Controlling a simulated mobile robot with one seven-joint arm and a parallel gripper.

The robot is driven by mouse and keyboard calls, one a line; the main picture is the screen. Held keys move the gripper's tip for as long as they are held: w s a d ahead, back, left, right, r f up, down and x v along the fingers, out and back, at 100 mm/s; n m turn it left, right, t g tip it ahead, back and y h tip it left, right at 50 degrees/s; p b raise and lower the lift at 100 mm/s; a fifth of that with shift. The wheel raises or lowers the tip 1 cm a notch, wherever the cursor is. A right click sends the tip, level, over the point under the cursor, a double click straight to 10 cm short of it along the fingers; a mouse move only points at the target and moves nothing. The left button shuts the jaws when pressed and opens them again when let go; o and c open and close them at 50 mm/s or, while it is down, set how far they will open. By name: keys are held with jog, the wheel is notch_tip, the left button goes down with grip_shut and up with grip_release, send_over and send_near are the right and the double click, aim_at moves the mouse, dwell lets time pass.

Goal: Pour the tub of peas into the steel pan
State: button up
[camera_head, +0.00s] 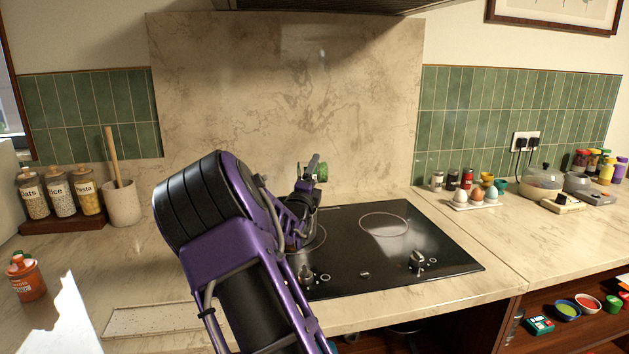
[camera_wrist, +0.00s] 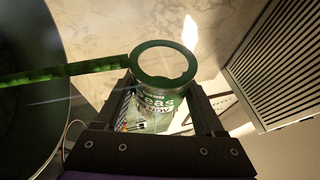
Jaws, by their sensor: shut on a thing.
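My gripper (camera_wrist: 160,122) is shut on the tub of peas (camera_wrist: 151,110), which has a green rim and a label with "peas" on it. The tub's round mouth shows a pale inside in the wrist view. In the head view the tub's green end (camera_head: 321,172) shows beyond my arm, above the hob, and the tub looks tipped. A narrow green band (camera_wrist: 65,72) runs from beside the tub's rim across a dark round shape (camera_wrist: 25,110); I cannot tell whether it is falling peas. The dark shape may be the steel pan, which my arm hides in the head view.
The black hob (camera_head: 430,240) has a bare right rear ring. Jars (camera_head: 60,194) and a utensil crock (camera_head: 122,203) stand left. An egg tray (camera_head: 475,200) is to the right. The range hood (camera_wrist: 285,70) is near the tub in the wrist view.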

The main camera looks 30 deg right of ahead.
jog(key=shift+a+r+n+t+b, duration=0.15)
jog(key=shift+n+t+b, duration=0.1)
jog(key=shift+n+b, duration=0.3)
jog(key=shift+a+r+n+t+b, duration=0.1)
jog(key=shift+n+t+b, duration=0.25)
jog(key=shift+n, duration=0.3)
jog(key=shift+w+a+r+n+t, duration=0.1)
jog(key=shift+r+n+t, duration=0.2)
jog(key=shift+n, duration=0.5)
jog(key=shift+w+a+r+n+t+y, duration=0.15)
jog(key=shift+n+t+y, duration=0.25)
jog(key=shift+n, duration=0.4)
jog(key=shift+a+r+n+t+y, duration=0.1)
jog(key=shift+a+n+t+y, duration=0.25)
jog(key=shift+n, duration=0.45)
jog(key=shift+w+a+r+n+t+y, duration=0.1)
jog(key=shift+n+t+y, duration=0.3)
jog(key=shift+n, duration=0.4)
